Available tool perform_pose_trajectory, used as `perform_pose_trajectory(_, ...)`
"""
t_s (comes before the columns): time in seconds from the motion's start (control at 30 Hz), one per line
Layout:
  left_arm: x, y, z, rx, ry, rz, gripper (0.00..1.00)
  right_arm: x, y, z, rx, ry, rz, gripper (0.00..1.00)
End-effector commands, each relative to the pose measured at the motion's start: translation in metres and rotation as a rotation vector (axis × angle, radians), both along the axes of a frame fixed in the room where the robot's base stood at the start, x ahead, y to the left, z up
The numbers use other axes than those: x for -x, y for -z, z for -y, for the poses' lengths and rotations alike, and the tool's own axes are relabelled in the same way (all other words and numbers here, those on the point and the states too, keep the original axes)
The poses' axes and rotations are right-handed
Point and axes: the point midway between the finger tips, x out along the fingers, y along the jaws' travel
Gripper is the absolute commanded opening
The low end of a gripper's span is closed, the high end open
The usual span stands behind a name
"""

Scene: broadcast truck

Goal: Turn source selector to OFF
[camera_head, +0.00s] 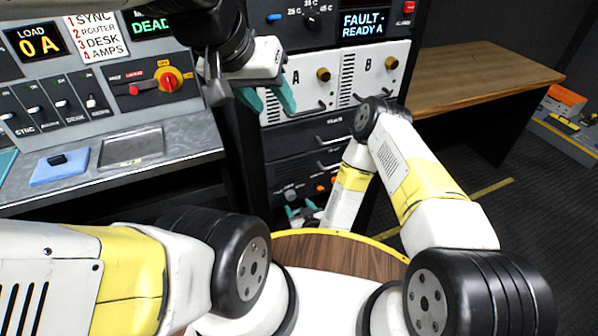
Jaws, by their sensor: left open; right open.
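No control in view carries a label that I can read as source selector. A red rotary handle on a yellow plate (168,80) sits on the grey desk panel at left. A black knob (312,20) with temperature marks is at the top of the rack. My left gripper (270,101) has teal fingers spread apart, empty, in front of the rack beside module A. It is right of the red handle and hides part of the rack. My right gripper (303,214) is low by the rack's bottom drawer, partly hidden by my arm, with teal fingers apart.
Modules A (308,92) and B (372,72) have brass knobs and handles. A blue pad (60,168) and a grey tray (132,148) lie on the left desk. A wooden bench (480,78) stands at right; dark floor is open below it.

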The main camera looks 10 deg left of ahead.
Motion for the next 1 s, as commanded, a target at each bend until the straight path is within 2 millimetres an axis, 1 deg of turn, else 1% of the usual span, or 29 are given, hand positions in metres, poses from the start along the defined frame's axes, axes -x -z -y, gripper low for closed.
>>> perform_pose_trajectory(0.07, 0.000, 0.000, 0.000, 0.000, 0.000, 0.000, 0.46, 0.003, 0.004, -0.001, -0.003, 0.003, 0.005, 0.57)
perform_pose_trajectory(0.17, 0.000, 0.000, 0.000, 0.000, 0.000, 0.000, 0.46, -0.004, 0.007, -0.005, -0.003, 0.004, 0.008, 0.57)
perform_pose_trajectory(0.4, 0.000, 0.000, 0.000, 0.000, 0.000, 0.000, 0.46, -0.035, 0.021, -0.022, -0.003, 0.004, 0.009, 0.57)
perform_pose_trajectory(0.6, 0.000, 0.000, 0.000, 0.000, 0.000, 0.000, 0.46, -0.053, 0.031, -0.033, -0.003, 0.004, 0.006, 0.57)
perform_pose_trajectory(0.73, 0.000, 0.000, 0.000, 0.000, 0.000, 0.000, 0.46, -0.058, 0.033, -0.036, -0.003, 0.003, 0.005, 0.57)
perform_pose_trajectory(0.97, 0.000, 0.000, 0.000, 0.000, 0.000, 0.000, 0.46, -0.058, 0.033, -0.036, -0.003, 0.003, 0.005, 0.57)
perform_pose_trajectory(1.0, 0.000, 0.000, 0.000, 0.000, 0.000, 0.000, 0.46, -0.059, 0.033, -0.036, -0.003, 0.003, 0.005, 0.49)
